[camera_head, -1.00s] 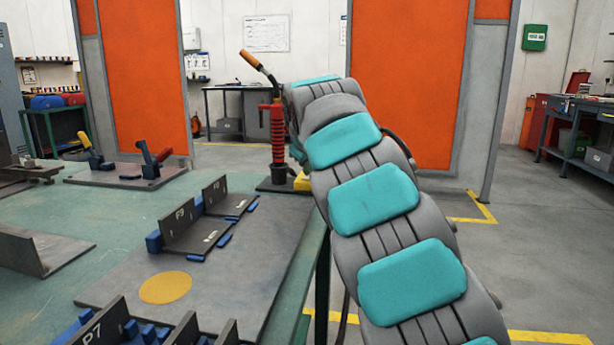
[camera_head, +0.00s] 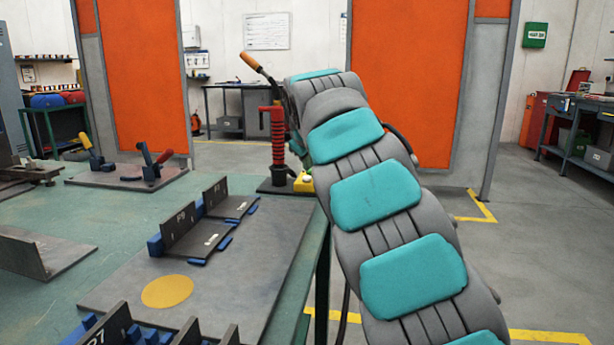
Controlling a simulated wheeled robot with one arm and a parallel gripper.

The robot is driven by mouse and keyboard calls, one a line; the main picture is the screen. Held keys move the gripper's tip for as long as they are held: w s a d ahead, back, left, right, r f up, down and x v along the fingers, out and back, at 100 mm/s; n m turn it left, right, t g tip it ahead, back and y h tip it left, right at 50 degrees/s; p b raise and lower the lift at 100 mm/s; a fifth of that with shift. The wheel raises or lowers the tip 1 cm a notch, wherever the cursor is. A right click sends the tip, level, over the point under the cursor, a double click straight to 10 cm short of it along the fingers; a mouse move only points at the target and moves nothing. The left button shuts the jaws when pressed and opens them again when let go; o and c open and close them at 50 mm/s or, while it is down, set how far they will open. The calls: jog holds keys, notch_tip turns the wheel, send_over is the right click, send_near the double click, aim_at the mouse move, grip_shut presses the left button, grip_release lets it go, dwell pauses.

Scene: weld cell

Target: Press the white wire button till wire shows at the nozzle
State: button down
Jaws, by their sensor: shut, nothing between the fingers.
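A yellow box (camera_head: 303,187) with a small white button (camera_head: 307,179) on top sits at the far right corner of the table, just left of my arm. Beside it stands a red ribbed post (camera_head: 278,135) on a dark base. Above the post, a dark bent neck ends in an orange-brown nozzle (camera_head: 250,61) pointing up and left. I can make out no wire at its tip. My grey and teal arm reaches up and away past the box. My gripper is hidden behind the arm's far end, so I cannot see whether it touches anything.
A plate with a yellow disc (camera_head: 168,291) and angle brackets (camera_head: 196,226) on blue blocks fills the near table. Toggle clamps (camera_head: 150,168) stand on a plate at the back left. Orange screens (camera_head: 402,85) stand behind. The floor at right is open.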

aim_at(308, 178)
jog(key=shift+r+p, duration=1.95)
jog(key=shift+r, duration=0.55)
jog(key=s+d+f+m+g+h, duration=0.1)
jog(key=s+d+f+m+g, duration=0.1)
jog(key=s+d+f, duration=0.4)
jog(key=s+d+f+m+g, duration=0.1)
jog(key=s+d+m, duration=0.25)
jog(key=s, duration=0.45)
jog(key=s+d+f+m+g+h, duration=0.1)
jog(key=s+d+f+g, duration=0.1)
jog(key=s+d+f, duration=0.35)
jog(key=s+f+m+g, duration=0.1)
jog(key=s+f, duration=0.4)
jog(key=s, duration=0.6)
jog(key=s+f+g+y, duration=0.1)
jog(key=s+f+g, duration=0.2)
jog(key=s, duration=0.9)
jog(key=s+f+m+g, duration=0.1)
jog(key=s+f+g, duration=0.1)
jog(key=s+f, duration=0.7)
jog(key=s, duration=0.3)
jog(key=shift+f+m+y, duration=0.15)
jog(key=shift+m+y, duration=0.2)
jog(key=shift+y, duration=0.05)
jog(key=shift+s, duration=0.1)
